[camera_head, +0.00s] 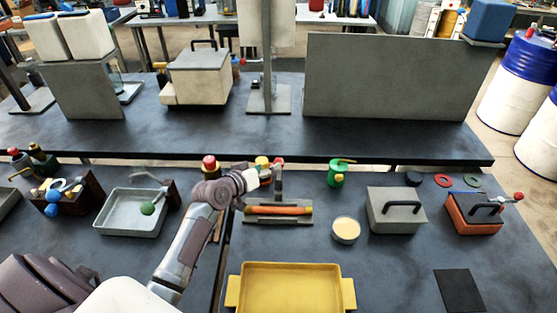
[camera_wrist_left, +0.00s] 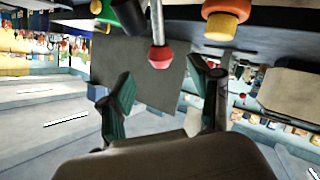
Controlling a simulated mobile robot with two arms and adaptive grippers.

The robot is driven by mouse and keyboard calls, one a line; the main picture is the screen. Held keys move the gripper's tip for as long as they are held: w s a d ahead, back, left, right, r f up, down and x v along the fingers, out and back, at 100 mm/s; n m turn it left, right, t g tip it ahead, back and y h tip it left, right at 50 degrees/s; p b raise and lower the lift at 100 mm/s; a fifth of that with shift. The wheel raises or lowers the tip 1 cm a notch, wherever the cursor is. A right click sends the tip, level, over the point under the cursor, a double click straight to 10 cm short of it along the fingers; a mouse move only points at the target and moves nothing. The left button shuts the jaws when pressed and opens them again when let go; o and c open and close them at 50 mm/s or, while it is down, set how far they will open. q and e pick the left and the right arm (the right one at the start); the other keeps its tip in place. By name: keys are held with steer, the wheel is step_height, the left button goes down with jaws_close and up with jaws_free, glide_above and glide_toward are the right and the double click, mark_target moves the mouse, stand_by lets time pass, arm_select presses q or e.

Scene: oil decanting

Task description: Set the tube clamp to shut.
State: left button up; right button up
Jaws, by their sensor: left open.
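The tube clamp is a grey plate (camera_head: 290,220) with an orange tube (camera_head: 278,210) lying across it, in the middle of the near bench in the head view. A lever with a red knob (camera_head: 279,162) stands up behind the tube. My left gripper (camera_head: 268,173) is at the lever's upper end, with its fingers partly hidden. In the left wrist view the open fingers (camera_wrist_left: 163,95) have the red knob (camera_wrist_left: 160,57) in front of the gap between them, apart from both. The tube's orange and yellow end (camera_wrist_left: 226,20) shows above. My right gripper is not in view.
A yellow tray (camera_head: 290,290) lies in front of the clamp. A round cream-topped tin (camera_head: 346,230), a green can (camera_head: 337,174) and a grey box with a handle (camera_head: 396,210) stand to the right. A grey tray (camera_head: 130,214) lies left of my arm.

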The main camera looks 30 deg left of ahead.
mark_target(279, 177)
arm_select(q)
steer(key=x, duration=0.5)
steer(key=shift+w+f, duration=0.1)
steer(key=shift+w, duration=0.05)
steer(key=shift+w+d+f, duration=0.1)
steer(key=shift+w+f, duration=0.1)
steer(key=shift+w, duration=0.4)
steer(key=shift+w+f, duration=0.1)
steer(key=shift+w, duration=0.1)
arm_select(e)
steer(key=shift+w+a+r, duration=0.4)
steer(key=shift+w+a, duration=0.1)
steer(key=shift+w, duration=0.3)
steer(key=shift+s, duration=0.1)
arm_select(q)
steer(key=shift+c, duration=0.7)
jaws_close()
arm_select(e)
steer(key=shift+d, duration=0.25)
